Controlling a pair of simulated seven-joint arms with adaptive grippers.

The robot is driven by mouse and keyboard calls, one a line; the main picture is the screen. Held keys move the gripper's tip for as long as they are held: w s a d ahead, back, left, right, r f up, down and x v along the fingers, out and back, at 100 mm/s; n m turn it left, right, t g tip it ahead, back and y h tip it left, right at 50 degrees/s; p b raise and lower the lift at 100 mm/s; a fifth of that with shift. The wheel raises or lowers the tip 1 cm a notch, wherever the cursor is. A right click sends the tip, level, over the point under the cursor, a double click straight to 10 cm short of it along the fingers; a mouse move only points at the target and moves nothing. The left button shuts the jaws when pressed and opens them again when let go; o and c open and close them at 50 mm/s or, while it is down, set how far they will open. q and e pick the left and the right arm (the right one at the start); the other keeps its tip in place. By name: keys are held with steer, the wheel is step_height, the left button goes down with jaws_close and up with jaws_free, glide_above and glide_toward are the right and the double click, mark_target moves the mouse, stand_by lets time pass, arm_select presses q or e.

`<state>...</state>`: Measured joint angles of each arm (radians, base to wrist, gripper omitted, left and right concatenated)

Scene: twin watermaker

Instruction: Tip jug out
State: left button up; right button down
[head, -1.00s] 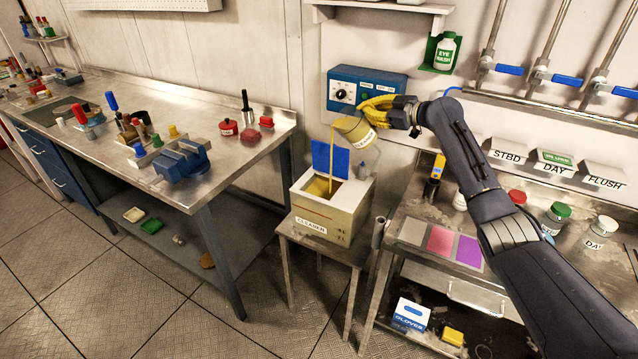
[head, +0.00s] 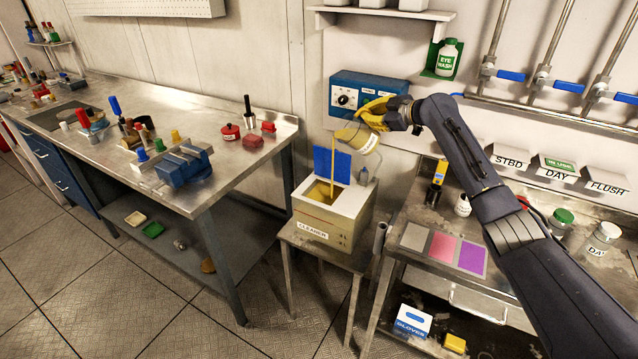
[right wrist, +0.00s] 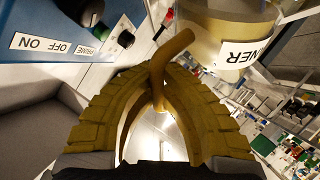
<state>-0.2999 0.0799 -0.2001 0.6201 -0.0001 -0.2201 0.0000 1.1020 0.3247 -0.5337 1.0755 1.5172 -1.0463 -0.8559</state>
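The jug (head: 356,137) is tilted over the open cleaner box (head: 333,207) in the head view, and a thin yellow-brown stream (head: 333,173) runs from it into the box's opening. The box's blue lid (head: 331,160) stands up at the back. My right gripper (head: 374,117) has its yellow fingers at the jug's handle. In the right wrist view the fingers (right wrist: 160,105) close around the curved handle (right wrist: 170,58), and the jug's body with part of a label (right wrist: 237,52) shows at upper right. My left gripper is not in view.
The cleaner box stands on a small metal stand (head: 318,247). A blue control box (head: 362,95) is on the wall behind the jug. A workbench (head: 230,165) with a blue vise (head: 182,165) is at left, and a bench with colored pads (head: 442,246) at right.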

steer(key=shift+a+r+n+h+b, duration=0.1)
steer(key=shift+a+n+h+b, duration=0.35)
steer(key=shift+b, duration=0.6)
steer(key=shift+s+a+h, duration=0.15)
steer(key=shift+a+h, duration=0.05)
steer(key=shift+h, duration=0.05)
